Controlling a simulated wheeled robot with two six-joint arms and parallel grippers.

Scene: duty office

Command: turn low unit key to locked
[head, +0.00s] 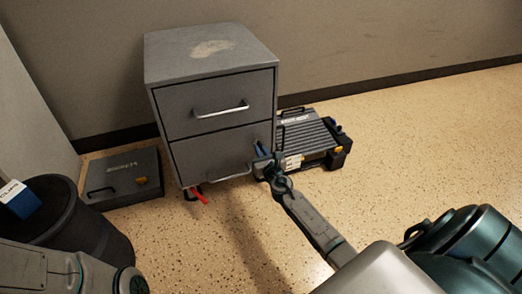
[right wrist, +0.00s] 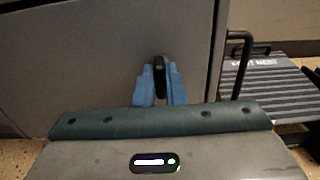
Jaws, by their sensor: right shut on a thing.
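The low unit (head: 212,100) is a grey two-drawer metal cabinet standing against the wall in the head view. Its lower drawer front (right wrist: 90,60) fills much of the right wrist view. A dark key (right wrist: 160,63) stands upright at that front, near the drawer's right edge. My right gripper (right wrist: 159,85) has its blue fingers on either side of the key and is shut on it. In the head view the right gripper (head: 263,150) is at the lower right of the cabinet and hides the key. My left arm shows at the lower left; its gripper is out of view.
A black ridged case (head: 310,137) lies right of the cabinet, close to my right gripper. A flat dark case (head: 124,175) lies to the left. A black bin (head: 75,225) stands at the lower left. A red item (head: 199,196) is under the cabinet's front. The floor at right is clear.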

